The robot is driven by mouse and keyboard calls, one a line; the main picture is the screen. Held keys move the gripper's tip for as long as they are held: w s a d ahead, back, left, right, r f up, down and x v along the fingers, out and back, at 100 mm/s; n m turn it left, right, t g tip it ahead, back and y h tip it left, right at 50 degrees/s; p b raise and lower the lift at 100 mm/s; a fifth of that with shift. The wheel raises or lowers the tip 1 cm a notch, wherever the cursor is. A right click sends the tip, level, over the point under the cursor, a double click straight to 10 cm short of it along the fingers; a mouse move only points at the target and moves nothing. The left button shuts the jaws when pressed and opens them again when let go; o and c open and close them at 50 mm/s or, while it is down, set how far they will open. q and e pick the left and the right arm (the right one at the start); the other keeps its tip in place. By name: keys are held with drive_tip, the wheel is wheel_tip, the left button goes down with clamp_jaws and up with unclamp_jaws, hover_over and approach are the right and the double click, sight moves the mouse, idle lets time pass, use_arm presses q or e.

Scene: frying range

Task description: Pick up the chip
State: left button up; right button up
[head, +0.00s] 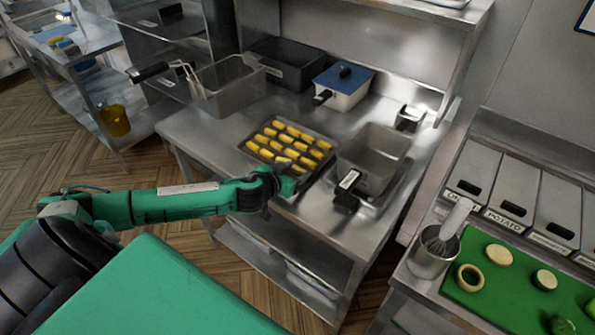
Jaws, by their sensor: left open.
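Several yellow chips (288,141) lie in rows on a dark metal tray (322,138) on the steel counter. My right gripper does not show.
A metal fryer pan (374,154) with a black handle stands right of the tray. A wire-handled basket (228,86) and a blue-lidded container (343,83) stand behind. A green cutting board (510,285) with cut vegetables lies at right.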

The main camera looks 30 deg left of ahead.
use_arm(q)
drive_tip(key=shift+s+f, duration=0.1)
drive_tip(key=shift+f, duration=0.15)
drive_tip(key=shift+f, duration=0.1)
drive_tip(key=c, duration=1)
drive_tip(key=shift+o, duration=0.2)
